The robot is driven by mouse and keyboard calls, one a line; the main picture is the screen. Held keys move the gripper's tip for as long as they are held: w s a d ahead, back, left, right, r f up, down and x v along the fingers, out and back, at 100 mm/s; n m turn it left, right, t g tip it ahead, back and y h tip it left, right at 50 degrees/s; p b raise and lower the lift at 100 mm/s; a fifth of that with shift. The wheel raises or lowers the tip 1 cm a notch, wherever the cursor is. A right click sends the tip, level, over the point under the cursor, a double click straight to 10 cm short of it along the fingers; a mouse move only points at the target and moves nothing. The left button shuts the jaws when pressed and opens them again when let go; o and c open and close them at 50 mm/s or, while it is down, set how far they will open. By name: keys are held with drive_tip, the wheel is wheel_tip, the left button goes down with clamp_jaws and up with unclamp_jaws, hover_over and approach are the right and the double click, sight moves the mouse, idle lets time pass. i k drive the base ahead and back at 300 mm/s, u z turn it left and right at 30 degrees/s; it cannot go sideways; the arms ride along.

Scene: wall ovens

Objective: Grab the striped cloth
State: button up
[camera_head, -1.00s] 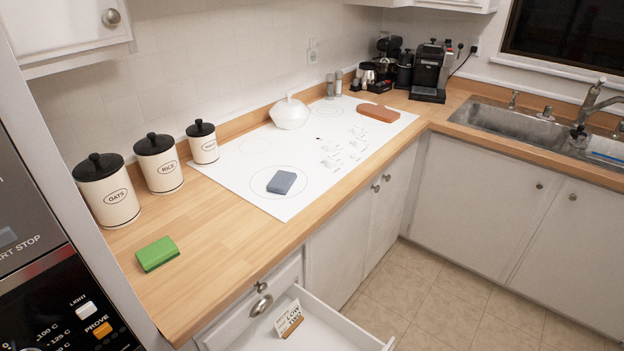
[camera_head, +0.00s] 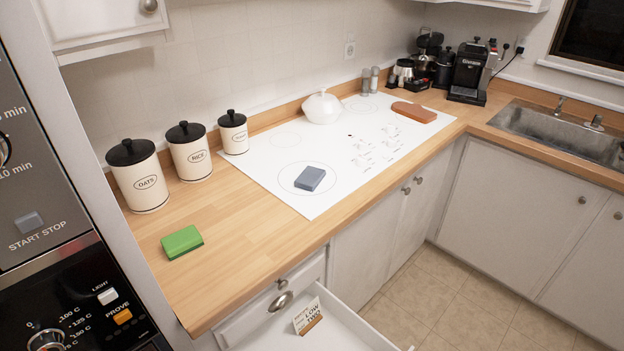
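No striped cloth can be made out in the current head view. The sink (camera_head: 558,131) where a blue and white item showed earlier is cut off by the right picture edge. My gripper is not in view, so its state does not show.
A green block (camera_head: 182,242) lies on the wooden counter (camera_head: 235,275) near three canisters (camera_head: 190,153). A grey-blue block (camera_head: 309,178) sits on the white cooktop (camera_head: 345,185). An open drawer (camera_head: 345,325) holding a small card (camera_head: 307,318) juts out below. The oven panel (camera_head: 75,290) stands close at left.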

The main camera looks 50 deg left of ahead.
sight(308, 181)
drive_tip(key=i, duration=2.55)
drive_tip(key=u, duration=2.35)
